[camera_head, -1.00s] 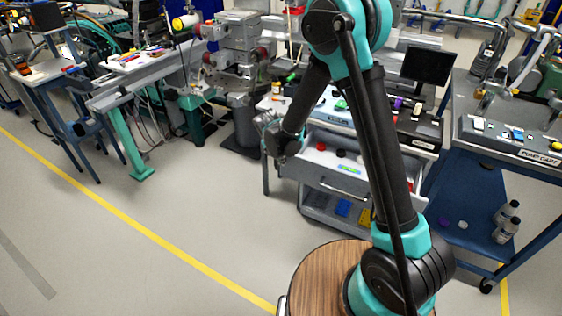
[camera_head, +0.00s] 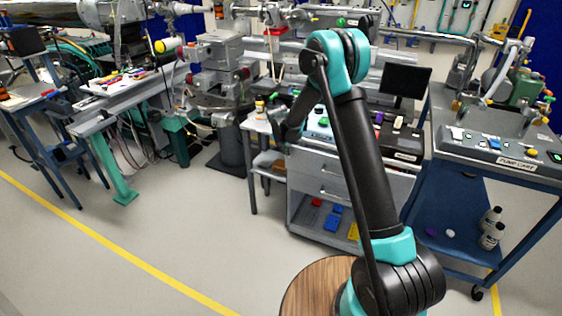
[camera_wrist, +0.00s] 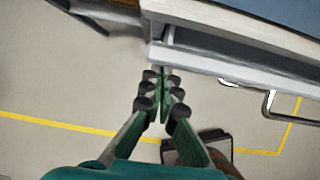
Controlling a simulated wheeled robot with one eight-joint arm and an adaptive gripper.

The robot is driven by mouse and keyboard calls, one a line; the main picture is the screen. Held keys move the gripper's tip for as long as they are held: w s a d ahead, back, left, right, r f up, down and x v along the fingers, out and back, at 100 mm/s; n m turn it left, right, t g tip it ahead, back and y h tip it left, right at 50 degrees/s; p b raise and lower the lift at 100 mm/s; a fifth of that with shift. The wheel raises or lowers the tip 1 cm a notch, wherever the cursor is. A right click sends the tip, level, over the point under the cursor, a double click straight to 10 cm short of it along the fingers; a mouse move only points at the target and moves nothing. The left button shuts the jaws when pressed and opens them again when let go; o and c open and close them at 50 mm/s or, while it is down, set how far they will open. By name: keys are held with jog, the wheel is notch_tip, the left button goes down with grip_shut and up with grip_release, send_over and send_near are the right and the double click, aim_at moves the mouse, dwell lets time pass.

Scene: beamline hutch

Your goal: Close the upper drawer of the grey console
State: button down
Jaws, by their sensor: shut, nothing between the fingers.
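The grey console (camera_head: 299,203) stands in the middle of the head view, partly behind my arm. Its upper drawer (camera_head: 334,167) now looks shut or nearly shut, and its inside no longer shows. In the wrist view the drawer's pale front edge (camera_wrist: 235,72) runs below the console top, with a narrow dark band between them. I cannot tell whether it is fully flush. My gripper (camera_wrist: 160,75) is shut and empty, with its fingertips at the left end of this front, touching it or very close. A drawer handle (camera_wrist: 267,105) shows to the right.
A pump cart (camera_head: 490,165) stands close on the right, with bottles on its lower shelf. A workbench (camera_head: 125,105) stands on the left. The console's open bottom shelf holds red, blue and yellow items. The floor (camera_head: 180,230) in front on the left is clear.

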jog(key=shift+w+d, duration=0.35)
jog(key=shift+w, duration=0.5)
jog(key=shift+w+d, duration=0.3)
jog(key=shift+w, duration=0.5)
jog(key=shift+w+r, duration=0.1)
